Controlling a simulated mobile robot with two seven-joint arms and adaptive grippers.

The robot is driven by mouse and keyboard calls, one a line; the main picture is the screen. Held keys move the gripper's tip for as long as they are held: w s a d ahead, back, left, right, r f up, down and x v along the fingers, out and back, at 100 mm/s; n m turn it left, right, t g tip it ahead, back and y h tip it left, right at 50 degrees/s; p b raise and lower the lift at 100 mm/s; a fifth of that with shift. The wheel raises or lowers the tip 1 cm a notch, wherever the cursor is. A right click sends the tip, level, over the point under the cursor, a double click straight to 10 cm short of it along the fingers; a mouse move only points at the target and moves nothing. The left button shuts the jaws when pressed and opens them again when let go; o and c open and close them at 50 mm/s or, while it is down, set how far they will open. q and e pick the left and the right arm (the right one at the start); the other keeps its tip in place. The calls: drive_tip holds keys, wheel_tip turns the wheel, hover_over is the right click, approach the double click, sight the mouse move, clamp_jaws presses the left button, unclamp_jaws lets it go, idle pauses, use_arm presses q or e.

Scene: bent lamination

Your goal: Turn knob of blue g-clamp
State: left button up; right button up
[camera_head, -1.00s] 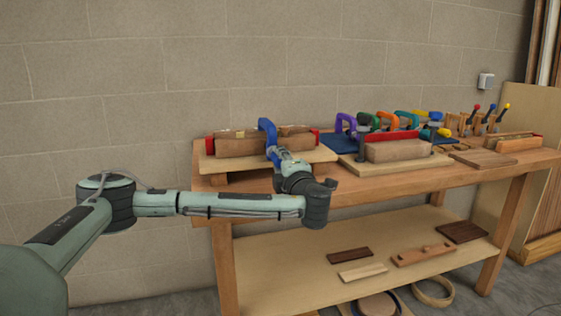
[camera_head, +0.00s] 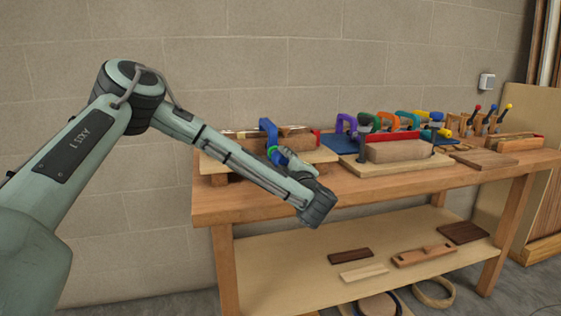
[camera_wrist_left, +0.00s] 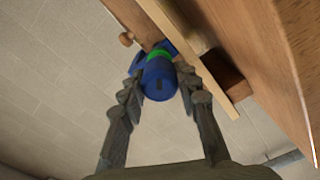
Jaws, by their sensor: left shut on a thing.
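The blue g-clamp (camera_head: 267,130) sits upright at the front of the wooden lamination on the left part of the bench, its frame showing above my left arm. My left gripper (camera_head: 276,156) is at the clamp's lower end, and my forearm hides part of it. In the left wrist view the clamp's blue knob (camera_wrist_left: 160,82), with a green ring (camera_wrist_left: 158,57) behind it, is between the two fingers of my left gripper (camera_wrist_left: 162,88). The gripper is shut on the knob. My right gripper is not in view.
The lamination rests on a board on the wooden workbench (camera_head: 350,192). To the right are a red-backed wooden block (camera_head: 398,152) and several coloured clamps (camera_head: 400,118). A lower shelf (camera_head: 300,268) holds wood pieces. The wall is behind.

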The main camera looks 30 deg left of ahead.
use_arm(q)
drive_tip(key=shift+a+r, duration=0.1)
drive_tip(key=shift+a, duration=0.05)
drive_tip(key=o, duration=1.2)
drive_tip(key=shift+w, duration=0.1)
drive_tip(key=shift+c, duration=0.2)
drive_tip(key=v, duration=1.2)
drive_tip(key=shift+d, duration=0.2)
